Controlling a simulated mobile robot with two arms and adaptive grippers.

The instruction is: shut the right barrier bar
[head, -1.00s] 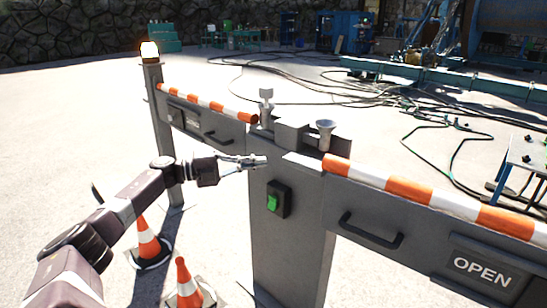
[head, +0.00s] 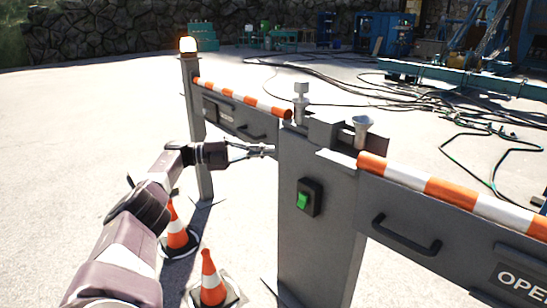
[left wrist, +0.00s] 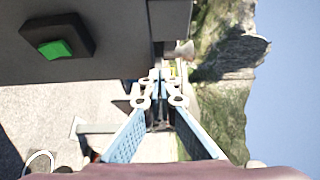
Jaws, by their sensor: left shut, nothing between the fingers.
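The right barrier bar (head: 436,187) is a grey panel with an orange-and-white striped top. It runs from the central grey post (head: 312,235) toward the right edge, with a black handle (head: 405,238) and a partly cut-off sign (head: 519,283) starting "OPE". The left barrier bar (head: 240,97) runs from the post to a far post with a lit lamp. My left gripper (head: 268,151) is shut and empty, at the post's left edge and left of the right bar. Its fingers (left wrist: 158,82) also show in the left wrist view beside the post. My right gripper is out of view.
A black box with a green switch (head: 304,198) is on the post's front. Two traffic cones (head: 176,230) (head: 209,279) stand left of the post, below my left arm. Cables lie on the ground behind the bars. Open ground lies at the left.

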